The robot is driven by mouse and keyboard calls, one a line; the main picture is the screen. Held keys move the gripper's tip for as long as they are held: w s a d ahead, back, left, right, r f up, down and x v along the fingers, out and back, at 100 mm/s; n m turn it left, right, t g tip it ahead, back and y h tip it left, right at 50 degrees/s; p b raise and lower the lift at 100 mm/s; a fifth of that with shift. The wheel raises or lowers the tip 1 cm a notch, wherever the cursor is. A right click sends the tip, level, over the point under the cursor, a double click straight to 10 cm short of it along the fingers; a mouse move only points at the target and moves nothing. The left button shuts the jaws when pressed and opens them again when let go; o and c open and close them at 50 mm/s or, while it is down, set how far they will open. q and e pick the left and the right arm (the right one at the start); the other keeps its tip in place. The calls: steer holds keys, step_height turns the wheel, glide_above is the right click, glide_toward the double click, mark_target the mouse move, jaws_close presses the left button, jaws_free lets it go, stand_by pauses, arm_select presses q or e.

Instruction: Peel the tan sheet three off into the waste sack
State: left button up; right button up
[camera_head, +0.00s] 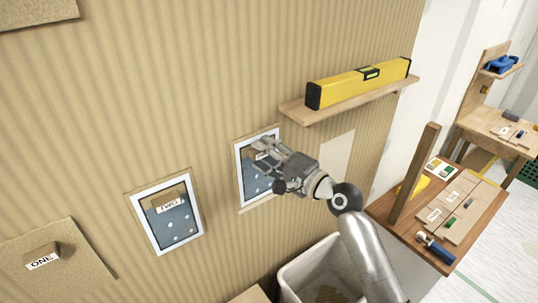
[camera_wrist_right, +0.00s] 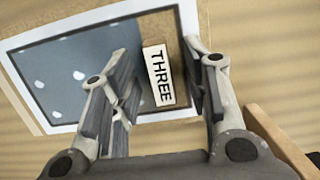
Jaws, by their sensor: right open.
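The THREE spot is a white-bordered blue panel (camera_head: 246,185) with pale dots on the wall, with a thin tan edge showing around it. A tan block tab with a white THREE label (camera_wrist_right: 160,76) stands on it. My right gripper (camera_head: 262,157) is in front of this panel, covering much of it. In the wrist view the right gripper (camera_wrist_right: 165,85) is open, with a finger on either side of the tab; I cannot tell whether they touch it. A pale open-topped container (camera_head: 292,274), apparently the waste sack, stands below, partly behind my right arm. My left gripper is out of view.
A shelf (camera_head: 290,110) with a yellow level (camera_head: 360,82) juts out above right of my gripper. A similar TWO panel (camera_head: 167,215) and a tan ONE sheet (camera_head: 60,278) are to the left. A wooden table (camera_head: 478,223) with tools and an upright post stands right.

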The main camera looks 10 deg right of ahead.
steer(key=shift+s, duration=0.1)
jaws_close()
steer(key=shift+s+d, duration=0.1)
steer(key=shift+s, duration=0.1)
steer(key=shift+s+a+p+v, duration=0.15)
steer(key=shift+p+v, duration=0.15)
steer(key=shift+v, duration=0.75)
steer(key=shift+s+a+p+v, duration=0.15)
steer(key=shift+p+v, duration=0.1)
steer(key=shift+v, duration=0.85)
steer(key=a+v, duration=0.1)
steer(key=v, duration=0.6)
steer(key=shift+s, duration=0.3)
steer(key=shift+a, duration=0.1)
